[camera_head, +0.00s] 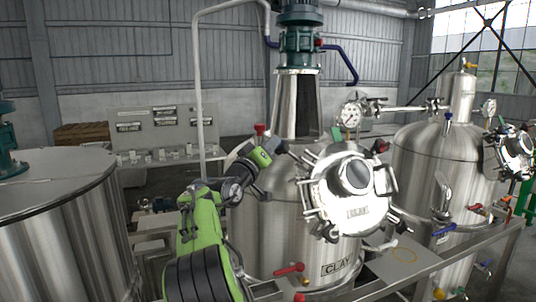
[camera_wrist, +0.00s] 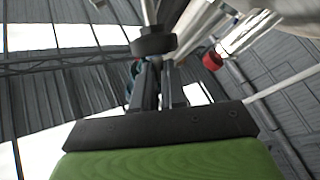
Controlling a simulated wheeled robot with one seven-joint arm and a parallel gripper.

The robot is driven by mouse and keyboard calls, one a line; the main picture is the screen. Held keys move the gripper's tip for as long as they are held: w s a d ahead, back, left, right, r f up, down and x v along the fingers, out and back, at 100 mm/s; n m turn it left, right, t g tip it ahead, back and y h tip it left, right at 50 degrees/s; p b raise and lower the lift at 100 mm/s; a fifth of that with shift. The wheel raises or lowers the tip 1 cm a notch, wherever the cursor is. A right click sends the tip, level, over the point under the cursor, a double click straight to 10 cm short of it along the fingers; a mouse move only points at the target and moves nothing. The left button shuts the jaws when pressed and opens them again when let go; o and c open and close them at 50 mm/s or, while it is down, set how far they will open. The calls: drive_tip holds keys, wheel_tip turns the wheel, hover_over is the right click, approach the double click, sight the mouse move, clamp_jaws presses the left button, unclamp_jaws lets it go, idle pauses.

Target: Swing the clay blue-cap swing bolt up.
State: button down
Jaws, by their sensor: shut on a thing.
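The tank with the CLAY label (camera_head: 338,268) stands in the middle of the head view. Its round steel lid (camera_head: 345,192) faces me, with several swing bolts around its rim. My gripper (camera_head: 287,151) is at the upper left of this lid. In the wrist view my gripper (camera_wrist: 157,68) is shut at a dark round piece (camera_wrist: 153,40) with a rod beyond it, seemingly a swing bolt. I cannot make out a blue cap there; the jaws may hide it.
A red cap (camera_head: 260,130) stands on the tank top, left of the agitator cone; it also shows in the wrist view (camera_wrist: 212,60). A pressure gauge (camera_head: 351,116) stands above the lid. A red-handled valve (camera_head: 289,270) is low in front. Another large tank (camera_head: 55,225) is at left.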

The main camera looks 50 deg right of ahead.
drive_tip(key=s+m+t+b, duration=0.1)
drive_tip(key=s+t+b, duration=0.2)
drive_tip(key=b, duration=0.3)
drive_tip(key=s+m+t+b, duration=0.2)
drive_tip(key=s+t+b, duration=0.1)
drive_tip(key=s+b, duration=0.2)
drive_tip(key=shift+a+r+b, duration=0.15)
drive_tip(key=shift+a+b, duration=0.05)
drive_tip(key=shift+b, duration=0.65)
drive_tip(key=b, duration=0.1)
drive_tip(key=s+m+t, duration=0.1)
drive_tip(key=s+b, duration=0.1)
drive_tip(key=shift+s+d+f+m+t+b, duration=0.1)
drive_tip(key=shift+d+f+m+t+b, duration=0.2)
drive_tip(key=shift+t, duration=0.1)
drive_tip(key=shift+s+d+f+m+t+b, duration=0.3)
drive_tip(key=shift+s+m+t+b, duration=0.15)
drive_tip(key=shift+s+t+b, duration=0.2)
drive_tip(key=shift+s+d+f+m+t+b, duration=0.15)
drive_tip(key=shift+s+d+m+t+b, duration=0.1)
drive_tip(key=shift+s+m+t+b, duration=0.3)
drive_tip(key=c, duration=1.2)
unclamp_jaws()
